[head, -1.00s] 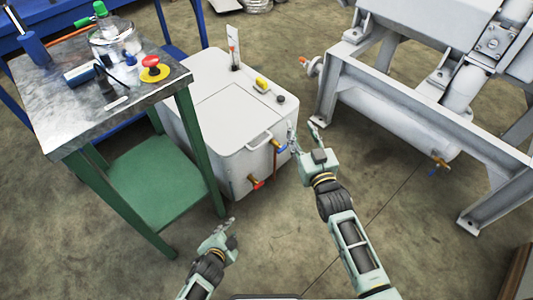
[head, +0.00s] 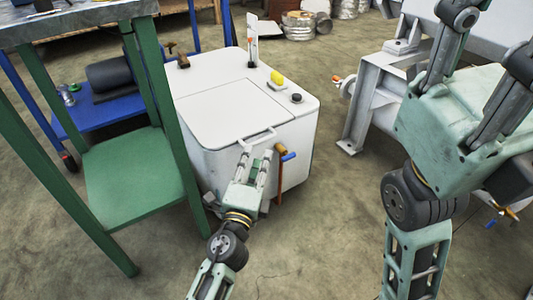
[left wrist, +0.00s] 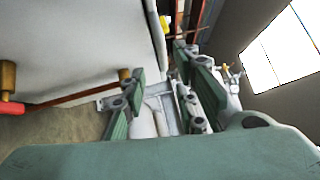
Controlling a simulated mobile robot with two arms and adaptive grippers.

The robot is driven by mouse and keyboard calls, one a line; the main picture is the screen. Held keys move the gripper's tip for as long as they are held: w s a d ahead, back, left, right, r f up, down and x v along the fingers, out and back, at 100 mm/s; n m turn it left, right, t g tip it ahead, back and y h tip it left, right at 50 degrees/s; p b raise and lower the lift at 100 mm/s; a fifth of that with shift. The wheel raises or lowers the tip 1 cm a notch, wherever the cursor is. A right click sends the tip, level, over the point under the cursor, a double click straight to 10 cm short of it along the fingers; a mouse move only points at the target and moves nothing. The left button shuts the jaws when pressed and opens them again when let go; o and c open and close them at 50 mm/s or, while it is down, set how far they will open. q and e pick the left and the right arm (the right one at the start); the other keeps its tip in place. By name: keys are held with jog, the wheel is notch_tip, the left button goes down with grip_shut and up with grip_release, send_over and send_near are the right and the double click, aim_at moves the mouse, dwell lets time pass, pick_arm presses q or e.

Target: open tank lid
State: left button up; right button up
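The white tank (head: 302,130) stands on the floor with its flat lid (head: 235,108) lying closed on top. A pale handle (head: 262,137) sits at the lid's front edge. My left gripper (head: 255,160) is at the tank's front, just below the handle, fingers pointing up toward it. In the left wrist view its fingers (left wrist: 165,105) are apart, with a pale bar, seemingly the handle, between them; contact cannot be told. My right gripper (head: 488,40) is raised large and close to the camera at right, fingers spread and empty.
A green-legged table (head: 135,190) stands close on the tank's left. A blue-handled valve (head: 288,156) juts from the tank's front, right of my left gripper. A grey metal frame (head: 365,110) is at the right. Open floor lies in front.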

aim_at(263, 140)
pick_arm(q)
jog(key=w, duration=0.2)
jog(key=w+d+r, duration=0.1)
jog(key=w, duration=0.4)
jog(key=shift+w+d+r, duration=0.15)
jog(key=shift+w+d, duration=0.05)
jog(key=shift+w, duration=0.15)
grip_shut()
dwell(0.4)
